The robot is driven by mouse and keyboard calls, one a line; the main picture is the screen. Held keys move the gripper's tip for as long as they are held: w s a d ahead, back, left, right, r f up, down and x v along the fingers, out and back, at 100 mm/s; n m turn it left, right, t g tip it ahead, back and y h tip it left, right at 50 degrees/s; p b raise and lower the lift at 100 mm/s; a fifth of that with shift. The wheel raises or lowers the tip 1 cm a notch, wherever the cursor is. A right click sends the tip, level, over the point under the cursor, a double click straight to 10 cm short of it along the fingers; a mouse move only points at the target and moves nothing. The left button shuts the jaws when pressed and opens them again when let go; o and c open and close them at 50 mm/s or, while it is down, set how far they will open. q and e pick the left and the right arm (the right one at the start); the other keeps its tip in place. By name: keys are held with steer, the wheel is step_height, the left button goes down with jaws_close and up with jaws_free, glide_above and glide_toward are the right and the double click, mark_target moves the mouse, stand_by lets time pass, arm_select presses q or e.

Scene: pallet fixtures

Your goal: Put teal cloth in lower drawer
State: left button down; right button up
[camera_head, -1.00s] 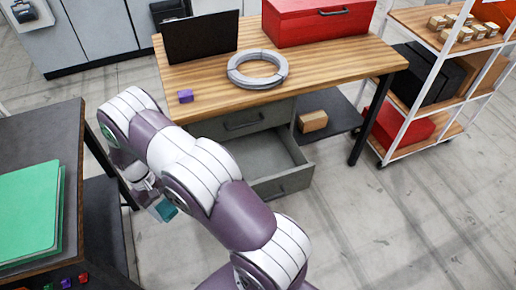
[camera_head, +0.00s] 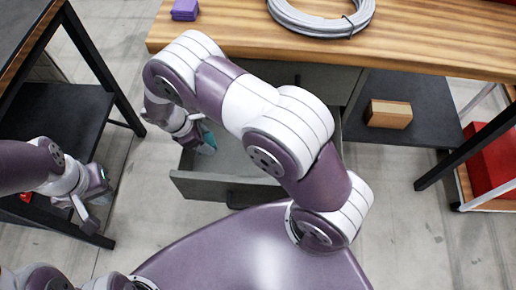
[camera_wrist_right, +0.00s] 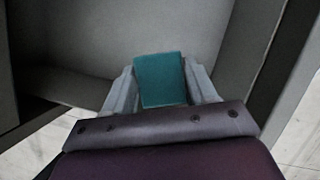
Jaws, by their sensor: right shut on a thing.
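The teal cloth (camera_head: 208,143) is a small folded block in the jaws of my right gripper (camera_head: 202,140). In the right wrist view the cloth (camera_wrist_right: 160,80) sits between both fingers, with grey drawer walls around and behind it. The lower drawer (camera_head: 222,188) is grey and pulled out under the wooden workbench. My right gripper is over the left part of its opening; the cloth's height above the drawer floor is hard to tell. My forearm hides part of the drawer. My left gripper (camera_head: 94,208) is empty and apart from the drawer, at the left, its fingers spread.
A purple block (camera_head: 185,9) and a grey cable coil (camera_head: 322,20) lie on the workbench (camera_head: 430,45). A cardboard box (camera_head: 389,114) sits on the dark shelf (camera_head: 430,130) right of the drawer. A dark-legged table (camera_head: 75,110) stands left. Floor between is clear.

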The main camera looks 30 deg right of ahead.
steer(key=s+d, duration=0.3)
steer(key=d, duration=1.4)
steer(key=f+b, duration=0.1)
steer(key=f, duration=0.1)
steer(key=f+b, duration=0.1)
steer(key=f, duration=0.2)
steer(key=f+b, duration=0.1)
steer(key=f, duration=0.1)
steer(key=shift+d+f, duration=0.25)
steer(key=shift+f, duration=0.05)
step_height(320, 180, down, 4)
steer(key=shift+f+b, duration=0.15)
steer(key=shift+b, duration=0.75)
